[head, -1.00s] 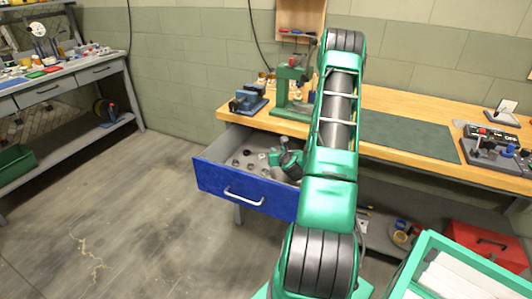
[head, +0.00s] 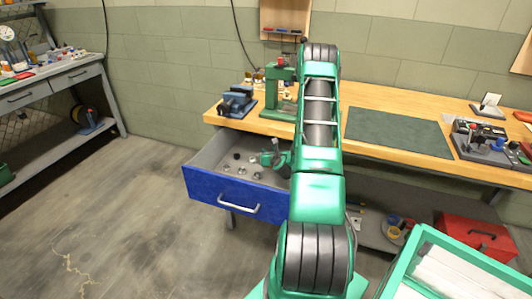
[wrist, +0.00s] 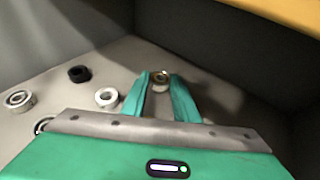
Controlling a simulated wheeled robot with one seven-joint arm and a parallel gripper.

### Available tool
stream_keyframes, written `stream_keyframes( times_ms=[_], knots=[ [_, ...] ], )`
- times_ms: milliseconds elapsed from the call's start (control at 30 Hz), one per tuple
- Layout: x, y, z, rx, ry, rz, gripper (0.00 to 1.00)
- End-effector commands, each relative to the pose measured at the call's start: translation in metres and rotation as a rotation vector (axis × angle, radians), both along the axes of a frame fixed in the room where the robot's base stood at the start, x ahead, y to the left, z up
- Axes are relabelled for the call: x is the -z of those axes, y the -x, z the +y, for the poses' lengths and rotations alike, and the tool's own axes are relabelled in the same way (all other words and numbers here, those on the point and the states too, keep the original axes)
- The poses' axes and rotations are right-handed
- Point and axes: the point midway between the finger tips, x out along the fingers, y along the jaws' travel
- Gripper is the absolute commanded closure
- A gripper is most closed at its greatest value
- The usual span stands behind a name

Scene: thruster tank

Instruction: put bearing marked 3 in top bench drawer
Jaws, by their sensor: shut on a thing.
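The blue bench drawer (head: 235,196) is pulled open under the wooden bench, with several bearings on its grey floor. My gripper (head: 270,160) is inside the open drawer, toward its right side. In the wrist view my gripper (wrist: 160,88) is shut on a small metal bearing (wrist: 160,75) at its fingertips. I cannot read a number on that bearing. A pale ring bearing (wrist: 107,97), a black bearing (wrist: 80,73) and a silver bearing (wrist: 18,100) lie to the left. Another is partly hidden behind the gripper body.
The wooden bench (head: 390,103) above carries a blue vise (head: 237,102), a green press (head: 279,88) and a dark green mat (head: 398,132). A red toolbox (head: 475,238) sits on the lower shelf at right. Open floor lies left of the drawer.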

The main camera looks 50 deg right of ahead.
Motion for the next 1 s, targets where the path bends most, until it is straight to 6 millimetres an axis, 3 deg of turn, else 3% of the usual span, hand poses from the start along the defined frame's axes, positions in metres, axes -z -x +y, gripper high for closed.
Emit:
stream_keyframes(
  times_ms=[633, 667, 733, 1000],
  knots=[
    [0.011, -0.007, 0.01, -0.013, -0.001, -0.002, 0.99],
    [0.011, -0.007, 0.01, -0.013, -0.001, -0.002, 0.68],
    [0.011, -0.007, 0.01, -0.013, -0.001, -0.002, 0.54],
    [0.011, -0.007, 0.01, -0.014, -0.001, -0.001, 0.54]
  ],
)
